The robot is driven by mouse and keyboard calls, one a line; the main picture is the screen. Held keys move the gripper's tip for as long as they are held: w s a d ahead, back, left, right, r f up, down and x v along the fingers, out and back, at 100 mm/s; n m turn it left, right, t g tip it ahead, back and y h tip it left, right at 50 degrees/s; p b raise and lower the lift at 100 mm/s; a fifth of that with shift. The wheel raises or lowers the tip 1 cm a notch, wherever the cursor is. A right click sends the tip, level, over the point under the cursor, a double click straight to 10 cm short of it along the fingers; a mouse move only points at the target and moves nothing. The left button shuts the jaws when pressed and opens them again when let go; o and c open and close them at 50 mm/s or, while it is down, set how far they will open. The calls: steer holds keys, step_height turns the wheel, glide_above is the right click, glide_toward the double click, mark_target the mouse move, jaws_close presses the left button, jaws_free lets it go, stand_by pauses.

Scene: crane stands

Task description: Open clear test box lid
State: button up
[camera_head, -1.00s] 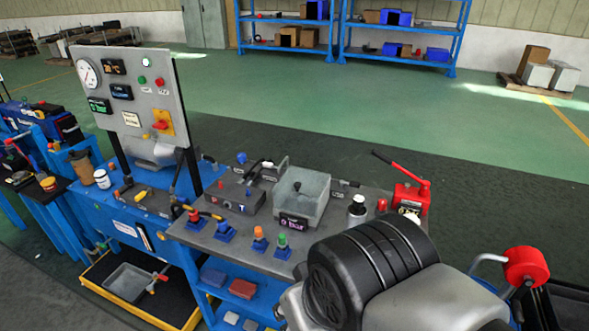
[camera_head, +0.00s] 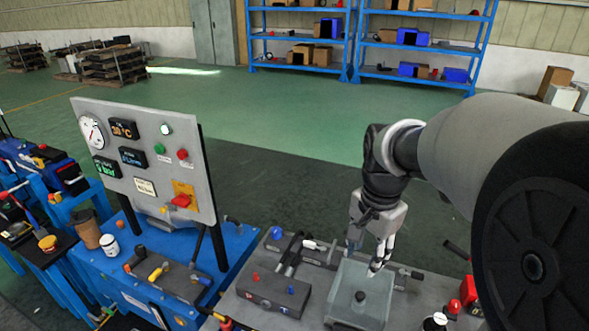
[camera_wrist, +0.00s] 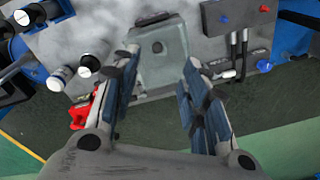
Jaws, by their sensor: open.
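The clear test box (camera_head: 345,299) is a grey translucent box on the dark bench top, low in the head view. Its lid (camera_head: 364,291) looks closed and has a small dark knob (camera_head: 360,296) on top. The box also shows in the wrist view (camera_wrist: 164,72), with the knob (camera_wrist: 157,47) near its middle. My gripper (camera_head: 368,258) is open and empty over the far edge of the box. In the wrist view my gripper (camera_wrist: 156,75) has its two fingers spread on either side of the box. I cannot tell whether a fingertip touches the lid.
A grey block with red and blue knobs (camera_head: 274,293) stands left of the box, with hoses (camera_head: 292,256) behind it. A gauge panel (camera_head: 150,160) stands further left. Bottles (camera_wrist: 60,78) and a red hand pump (camera_wrist: 83,112) are close on the box's other side.

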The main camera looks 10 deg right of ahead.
mark_target(361, 295)
steer(key=w+d+f+m+g+p, duration=0.1)
steer(key=w+d+f+m, duration=0.2)
step_height(361, 295, down, 16)
steer(key=b, duration=0.5)
steer(key=shift+w+d+f, duration=0.15)
steer(key=shift+f, duration=0.1)
jaws_close()
stand_by(0.5)
